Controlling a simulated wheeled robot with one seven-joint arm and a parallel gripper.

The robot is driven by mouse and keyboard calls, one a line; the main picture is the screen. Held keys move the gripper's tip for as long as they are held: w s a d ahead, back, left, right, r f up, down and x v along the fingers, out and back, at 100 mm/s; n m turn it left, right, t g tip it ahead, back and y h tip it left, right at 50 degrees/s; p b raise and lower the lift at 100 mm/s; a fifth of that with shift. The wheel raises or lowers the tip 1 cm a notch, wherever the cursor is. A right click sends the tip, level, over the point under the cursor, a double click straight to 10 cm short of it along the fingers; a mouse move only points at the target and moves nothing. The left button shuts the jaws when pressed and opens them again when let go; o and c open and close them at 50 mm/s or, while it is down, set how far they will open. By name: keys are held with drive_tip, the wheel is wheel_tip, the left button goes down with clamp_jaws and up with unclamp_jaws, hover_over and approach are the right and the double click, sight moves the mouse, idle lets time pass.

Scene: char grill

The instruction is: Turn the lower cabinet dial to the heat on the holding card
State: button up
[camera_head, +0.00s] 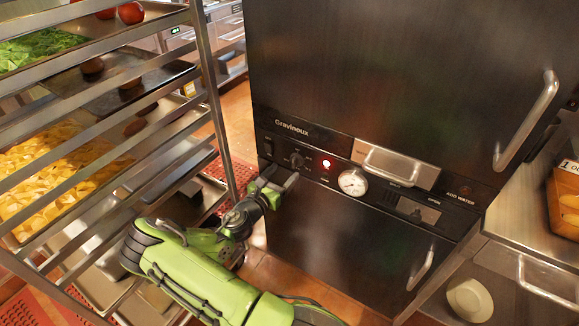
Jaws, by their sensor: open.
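The dark cabinet (380,70) labelled Gravinoux has a control strip (440,215) across its middle. A small dark dial (297,160) sits at the left of this strip, under the brand name; its pointer setting is too small to read. My gripper (279,178) is open and empty, its fingers pointing up toward the strip just below and left of the dial. I cannot tell whether a finger touches the panel. The lower door (340,245) is behind and right of my gripper. I cannot make out a holding card.
A red lamp (326,164), a round gauge (352,182) and a metal water tray (400,167) lie right of the dial. A rack (212,85) with food trays stands close on the left. Door handles (527,120) stick out at right.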

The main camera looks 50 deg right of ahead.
sight(293, 163)
drive_tip(key=d, duration=0.5)
drive_tip(key=shift+w+d, duration=0.15)
drive_tip(key=shift+w, duration=0.1)
drive_tip(key=shift+c, duration=0.3)
drive_tip(key=c, duration=1)
